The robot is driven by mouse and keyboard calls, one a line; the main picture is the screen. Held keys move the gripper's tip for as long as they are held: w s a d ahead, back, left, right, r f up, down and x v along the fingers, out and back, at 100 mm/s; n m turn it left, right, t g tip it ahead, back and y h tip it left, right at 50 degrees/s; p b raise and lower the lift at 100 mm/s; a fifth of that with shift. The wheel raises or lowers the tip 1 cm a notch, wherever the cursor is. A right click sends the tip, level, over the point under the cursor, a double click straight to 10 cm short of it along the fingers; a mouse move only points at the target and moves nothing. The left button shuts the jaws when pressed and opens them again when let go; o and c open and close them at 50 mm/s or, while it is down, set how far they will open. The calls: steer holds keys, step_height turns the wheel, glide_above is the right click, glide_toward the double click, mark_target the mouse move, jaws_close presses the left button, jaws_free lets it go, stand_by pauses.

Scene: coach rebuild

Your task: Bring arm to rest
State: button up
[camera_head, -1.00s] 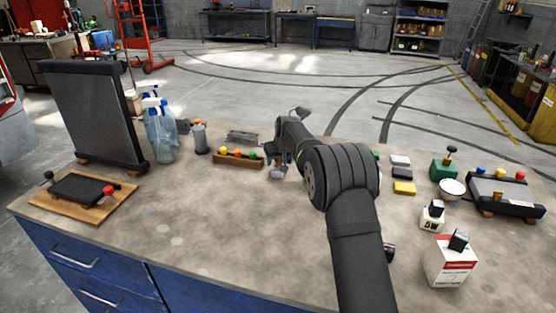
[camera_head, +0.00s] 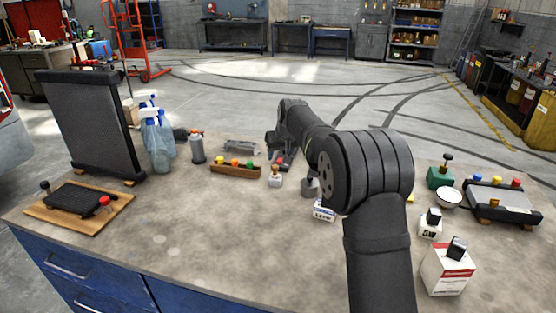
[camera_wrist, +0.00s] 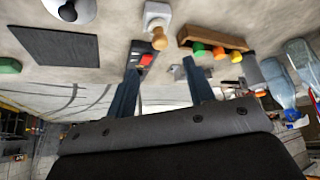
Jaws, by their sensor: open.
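A black item with a red part (camera_wrist: 146,60) shows near the left finger. A small white block with a wooden knob (camera_head: 275,177) stands on the bench just in front of the gripper; it also shows in the wrist view (camera_wrist: 157,18). My arm hides part of the bench to the right.
A wooden tray (camera_head: 228,171) with coloured knobs lies left of the gripper. Spray bottles (camera_head: 158,140) and a radiator-like panel (camera_head: 92,120) stand at left. A white bowl (camera_head: 449,197), boxes (camera_head: 447,270) and a grey device (camera_head: 503,200) sit at right.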

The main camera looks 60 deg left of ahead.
mark_target(276, 167)
steer(key=shift+d+r, duration=0.25)
steer(key=shift+r, duration=0.15)
steer(key=x, duration=1.2)
steer(key=shift+a+f, duration=0.1)
steer(key=shift+f, duration=0.15)
step_height(276, 167, up, 2)
steer(key=shift+r, duration=0.5)
